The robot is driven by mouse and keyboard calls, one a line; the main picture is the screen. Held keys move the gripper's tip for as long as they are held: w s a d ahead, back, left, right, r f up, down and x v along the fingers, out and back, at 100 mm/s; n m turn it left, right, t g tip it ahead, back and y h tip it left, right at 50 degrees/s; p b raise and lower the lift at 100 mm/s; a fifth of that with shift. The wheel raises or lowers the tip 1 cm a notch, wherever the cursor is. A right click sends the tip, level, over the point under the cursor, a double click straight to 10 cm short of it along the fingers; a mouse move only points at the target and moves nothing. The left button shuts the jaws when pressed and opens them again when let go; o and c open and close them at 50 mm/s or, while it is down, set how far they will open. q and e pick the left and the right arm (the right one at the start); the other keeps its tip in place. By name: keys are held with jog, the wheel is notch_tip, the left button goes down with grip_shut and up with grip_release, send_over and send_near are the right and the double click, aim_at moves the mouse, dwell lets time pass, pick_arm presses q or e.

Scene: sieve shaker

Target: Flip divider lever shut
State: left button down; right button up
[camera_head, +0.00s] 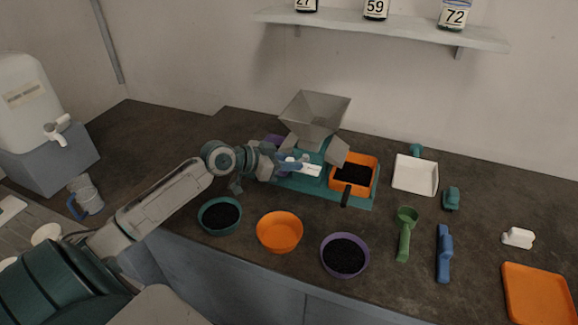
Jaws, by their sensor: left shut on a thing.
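The sieve shaker stands on the counter, with a grey hopper (315,115) above a teal base (325,190). My left gripper (297,166) reaches in from the left and is at the machine, just below the hopper. It is shut on a small part there, which looks like the divider lever; the fingers hide most of it, so its exact position is unclear. An orange bin (374,178) with dark grains sits on the right of the base, and a short black handle (346,195) sticks out in front of it. My right gripper is not in view.
In front stand a teal bowl (204,226) and a purple bowl (325,259) with dark grains, and an orange bowl (279,246). To the right are a white dustpan (415,174), a green scoop (405,235), a blue tool (443,255) and an orange tray (540,295).

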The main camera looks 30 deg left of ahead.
pick_arm(q)
jog(key=shift+d, duration=0.1)
jog(key=c, duration=1.5)
grip_release()
jog(key=shift+o, duration=1.2)
jog(key=shift+d, duration=0.2)
jog(key=shift+s+a+r+p, duration=0.15)
jog(key=shift+s+a+p, duration=0.15)
jog(key=shift+a, duration=0.05)
jog(key=p+v, duration=0.9)
jog(key=p, duration=0.1)
jog(key=shift+s+r, duration=0.2)
jog(key=shift+s, duration=0.15)
jog(key=shift+a, duration=0.1)
